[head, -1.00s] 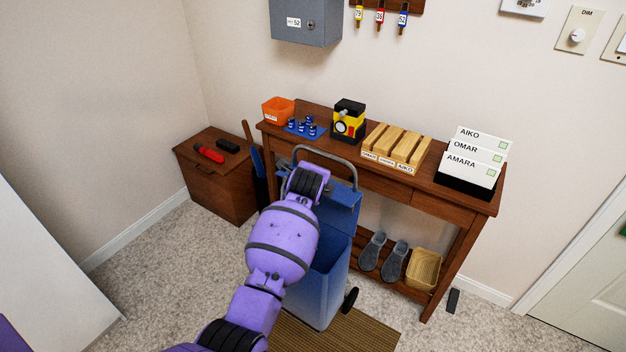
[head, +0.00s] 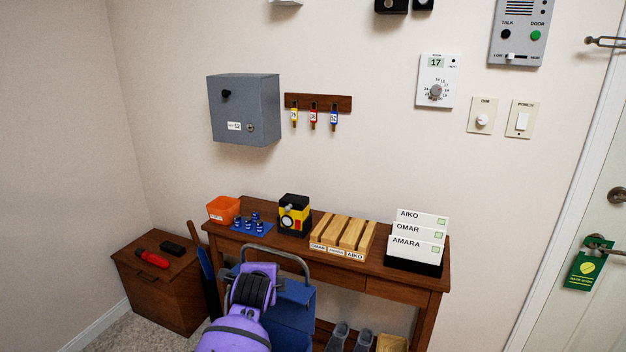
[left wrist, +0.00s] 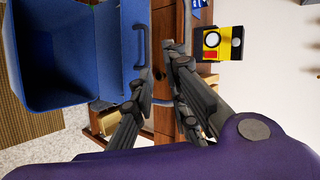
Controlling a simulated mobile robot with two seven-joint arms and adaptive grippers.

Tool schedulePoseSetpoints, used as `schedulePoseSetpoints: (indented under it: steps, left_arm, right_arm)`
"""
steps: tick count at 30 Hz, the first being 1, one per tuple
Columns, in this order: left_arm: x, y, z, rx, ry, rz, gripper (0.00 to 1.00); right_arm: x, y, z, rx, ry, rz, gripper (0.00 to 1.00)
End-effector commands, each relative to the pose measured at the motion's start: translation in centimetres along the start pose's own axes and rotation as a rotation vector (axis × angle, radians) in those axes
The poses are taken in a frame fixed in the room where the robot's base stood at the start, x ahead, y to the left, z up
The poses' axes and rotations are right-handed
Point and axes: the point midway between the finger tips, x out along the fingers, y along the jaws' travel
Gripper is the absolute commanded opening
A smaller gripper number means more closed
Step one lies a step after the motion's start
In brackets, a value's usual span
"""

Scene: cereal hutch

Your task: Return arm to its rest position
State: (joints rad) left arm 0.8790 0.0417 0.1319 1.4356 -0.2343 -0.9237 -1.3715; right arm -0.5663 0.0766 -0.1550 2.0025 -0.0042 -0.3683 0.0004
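My purple left arm (head: 240,325) comes up from the bottom of the head view, in front of the blue wheeled cart (head: 290,310). Its gripper is hidden there behind my wrist. In the left wrist view, the two dark fingers of my left gripper (left wrist: 160,72) stand apart, with nothing visible held between them. The blue cart (left wrist: 75,90) is on the left of that view, close beside the fingers; I cannot tell whether they touch it. My right arm and gripper are in neither current view.
A brown console table (head: 400,284) carries an orange bin (head: 222,209), wooden blocks, a yellow-black device (head: 294,214) and name cards (head: 418,238). A small brown cabinet (head: 150,290) stands left. A grey box (head: 243,108) and key rack (head: 318,102) hang above. A door is right.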

Motion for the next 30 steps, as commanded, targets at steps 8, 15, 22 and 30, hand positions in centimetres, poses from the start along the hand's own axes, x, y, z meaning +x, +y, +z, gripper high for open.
schedulePoseSetpoints:
  steps: [8, 15, 22, 30]
  left_arm:
    - [-3.1, -1.7, -1.5, -0.487, 0.122, -0.150, 0.15]
    - [-7.3, 7.1, -0.1, -0.899, 0.208, -0.125, 0.15]
    - [-14.4, 19.1, 2.0, -1.260, 0.224, -0.024, 0.15]
    - [-25.8, 33.3, 4.5, -1.505, 0.113, 0.124, 0.15]
  right_arm:
    - [-0.2, -0.2, -0.1, 0.006, -0.009, -0.004, 0.40]
    - [-0.6, -0.6, -0.7, 0.012, -0.010, -0.012, 0.40]
    - [-1.7, -1.0, -1.9, 0.013, 0.002, -0.022, 0.40]
    - [-2.3, -0.9, -3.7, 0.005, 0.022, -0.026, 0.40]
